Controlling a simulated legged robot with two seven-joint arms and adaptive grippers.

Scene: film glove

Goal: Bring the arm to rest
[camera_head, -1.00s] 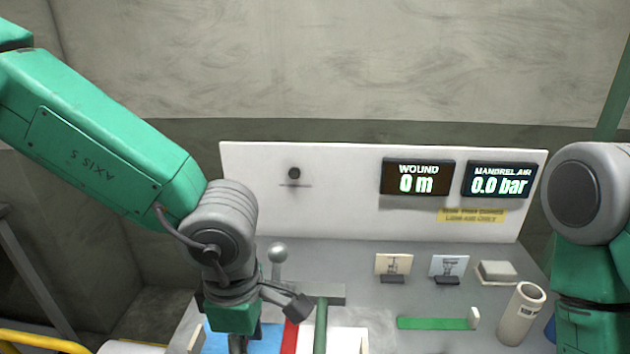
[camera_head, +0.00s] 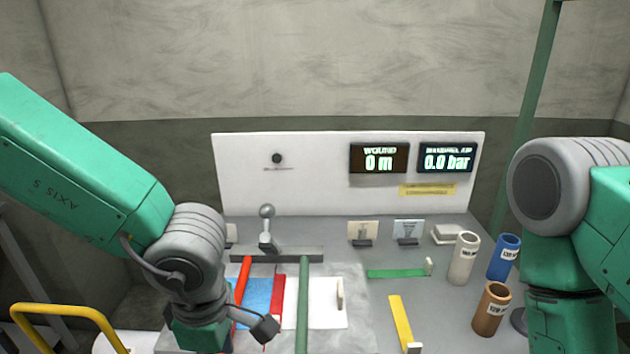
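My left arm (camera_head: 85,185) comes in from the left and bends down at a grey wrist joint (camera_head: 185,250). Its lower green link (camera_head: 200,338) reaches the bottom edge, and the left gripper's fingers are out of view below. My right arm (camera_head: 565,305) stands at the right edge with a grey elbow joint (camera_head: 540,185); its gripper is out of view. I see nothing held by either arm.
A grey bench holds blue (camera_head: 257,298) and white (camera_head: 325,305) sheets, a lever (camera_head: 267,230), a green strip (camera_head: 397,273), a yellow strip (camera_head: 401,322) and white (camera_head: 464,258), blue (camera_head: 503,258) and brown (camera_head: 491,309) rolls. A white panel (camera_head: 320,185) shows "0 m" and "0.0 bar". A yellow rail (camera_head: 65,312) is at lower left.

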